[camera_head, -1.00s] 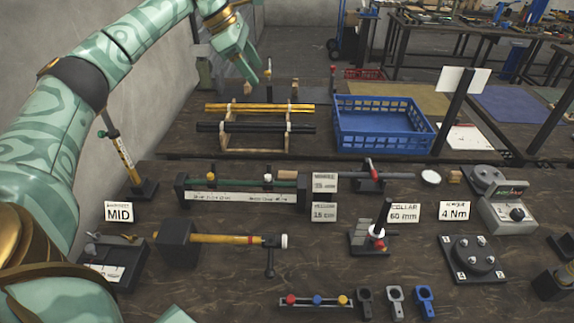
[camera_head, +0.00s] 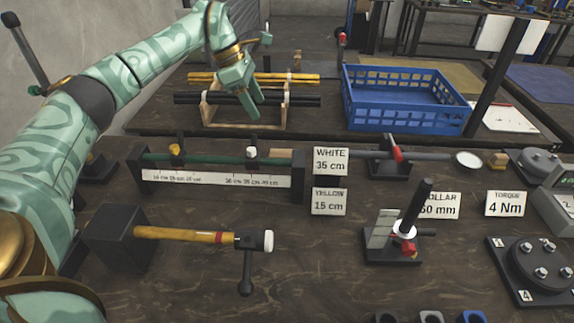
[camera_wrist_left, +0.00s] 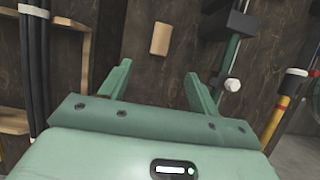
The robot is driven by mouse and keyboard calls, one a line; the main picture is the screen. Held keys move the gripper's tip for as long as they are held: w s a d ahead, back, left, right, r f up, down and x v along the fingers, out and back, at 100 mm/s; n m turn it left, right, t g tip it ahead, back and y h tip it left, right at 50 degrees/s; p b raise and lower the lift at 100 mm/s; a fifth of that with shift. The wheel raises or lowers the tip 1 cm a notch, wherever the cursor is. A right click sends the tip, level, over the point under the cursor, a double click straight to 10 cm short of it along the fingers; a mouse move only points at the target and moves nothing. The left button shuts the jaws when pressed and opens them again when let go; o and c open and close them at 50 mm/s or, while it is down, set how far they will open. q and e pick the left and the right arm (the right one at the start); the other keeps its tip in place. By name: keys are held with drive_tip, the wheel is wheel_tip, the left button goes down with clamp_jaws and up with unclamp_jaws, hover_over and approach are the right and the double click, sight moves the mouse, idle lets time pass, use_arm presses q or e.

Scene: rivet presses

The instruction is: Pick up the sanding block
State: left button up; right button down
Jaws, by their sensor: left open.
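My left gripper (camera_head: 248,100) reaches over the back bench at the wooden rack, pointing down. In the left wrist view its two fingers (camera_wrist_left: 160,85) are spread with nothing between them. A small tan block (camera_wrist_left: 160,38), which looks like the sanding block, lies on the dark bench top ahead of the fingers, apart from them. My right gripper is not in view.
The wooden rack (camera_head: 210,112) holds yellow and black rods close to my left gripper. A blue crate (camera_head: 400,122) stands right of it. A black fixture with a white knob (camera_wrist_left: 232,85) is beside the block. A hammer (camera_head: 190,235) and gauges fill the front bench.

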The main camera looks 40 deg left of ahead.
use_arm(q)
drive_tip(key=b, duration=0.4)
hover_over(281, 153)
drive_tip(key=a, duration=0.2)
drive_tip(key=f, duration=1)
drive_tip(key=shift+s+d+f, duration=0.1)
drive_tip(key=shift+s+f, duration=0.15)
drive_tip(key=shift+s, duration=0.15)
drive_tip(key=b+x, duration=0.2)
drive_tip(key=x, duration=0.3)
drive_tip(key=shift+f+b, duration=0.1)
drive_tip(key=shift+b, duration=0.25)
drive_tip(key=shift+r, duration=0.2)
drive_tip(key=shift+c, duration=1)
drive_tip(key=c, duration=0.9)
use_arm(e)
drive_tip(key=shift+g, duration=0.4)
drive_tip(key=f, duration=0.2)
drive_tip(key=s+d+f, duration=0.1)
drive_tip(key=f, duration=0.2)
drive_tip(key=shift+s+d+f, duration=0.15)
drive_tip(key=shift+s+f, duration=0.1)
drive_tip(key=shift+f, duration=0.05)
